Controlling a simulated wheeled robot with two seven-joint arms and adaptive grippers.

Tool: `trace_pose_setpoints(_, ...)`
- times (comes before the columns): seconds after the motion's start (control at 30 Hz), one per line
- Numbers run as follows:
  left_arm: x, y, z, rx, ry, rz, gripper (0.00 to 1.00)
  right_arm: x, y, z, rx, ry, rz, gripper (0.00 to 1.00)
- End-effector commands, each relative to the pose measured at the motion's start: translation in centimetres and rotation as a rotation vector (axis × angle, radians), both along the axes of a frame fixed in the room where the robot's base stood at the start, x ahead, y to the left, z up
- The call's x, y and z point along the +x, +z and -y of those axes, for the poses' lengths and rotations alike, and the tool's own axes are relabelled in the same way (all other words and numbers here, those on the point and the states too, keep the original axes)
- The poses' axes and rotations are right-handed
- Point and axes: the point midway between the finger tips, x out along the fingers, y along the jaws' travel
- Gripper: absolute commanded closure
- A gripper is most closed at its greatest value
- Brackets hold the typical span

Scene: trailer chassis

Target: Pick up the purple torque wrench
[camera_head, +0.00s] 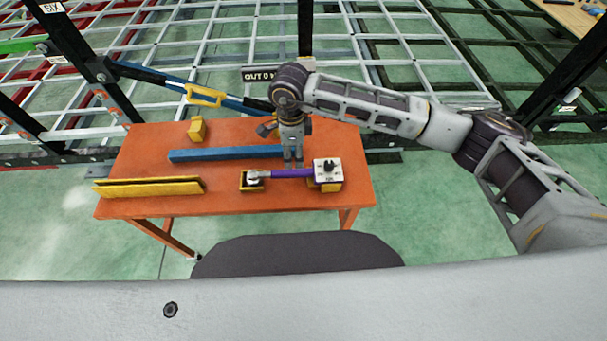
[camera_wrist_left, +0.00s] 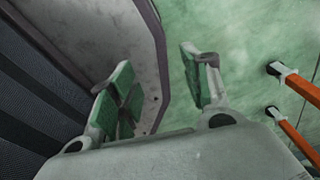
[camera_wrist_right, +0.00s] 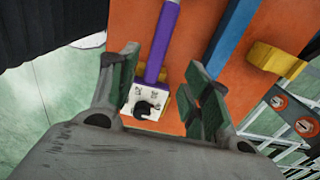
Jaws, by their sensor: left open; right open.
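The purple torque wrench (camera_head: 292,173) lies across the orange table (camera_head: 230,208) near its front right. Its silver head rests on a yellow block (camera_head: 252,187) at the left. A white box with a black knob (camera_head: 327,171) is at its right end. My right gripper (camera_head: 293,163) is above and just behind the wrench's handle, pointing down. In the right wrist view the open fingers of my right gripper (camera_wrist_right: 165,85) stand either side of the purple handle (camera_wrist_right: 160,45), and nothing is gripped. My left gripper (camera_wrist_left: 160,85) is open and empty, away from the table; it is outside the head view.
A blue bar (camera_head: 220,154) lies behind the wrench. A yellow channel (camera_head: 150,187) lies at the table's left, and a small yellow bracket (camera_head: 197,130) stands at the back. A metal frame (camera_head: 220,40) fills the space beyond the table. Green floor shows in front.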

Motion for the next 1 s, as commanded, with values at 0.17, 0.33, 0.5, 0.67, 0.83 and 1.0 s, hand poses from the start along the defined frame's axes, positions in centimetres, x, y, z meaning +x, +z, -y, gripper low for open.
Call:
trace_pose_setpoints(0.17, 0.5, -1.0, -1.8, 0.018, 0.0, 0.006, 0.52, 0.0, -2.5, 0.0, 0.0, 0.0, -0.002, 0.52)
trace_pose_setpoints(0.33, 0.9, -1.5, -2.8, 0.029, 0.001, 0.012, 0.52, 0.0, -3.9, 0.0, 0.0, 0.0, 0.0, 0.52)
trace_pose_setpoints(0.5, 1.2, -1.6, -2.8, 0.03, 0.0, 0.015, 0.52, 0.0, -4.4, 0.0, 0.001, 0.001, 0.0, 0.52)
trace_pose_setpoints(0.67, 1.3, -1.5, -2.5, 0.026, -0.002, 0.016, 0.52, 0.0, -4.3, 0.0, 0.0, 0.001, 0.0, 0.52)
trace_pose_setpoints(0.83, 1.3, -1.6, -2.2, 0.023, -0.002, 0.015, 0.52, 0.0, -4.4, 0.0, 0.0, 0.001, 0.0, 0.52)
trace_pose_setpoints(1.0, 1.3, -1.7, -2.2, 0.023, -0.003, 0.015, 0.52, -0.2, -5.4, 0.2, 0.0, 0.0, -0.002, 0.52)
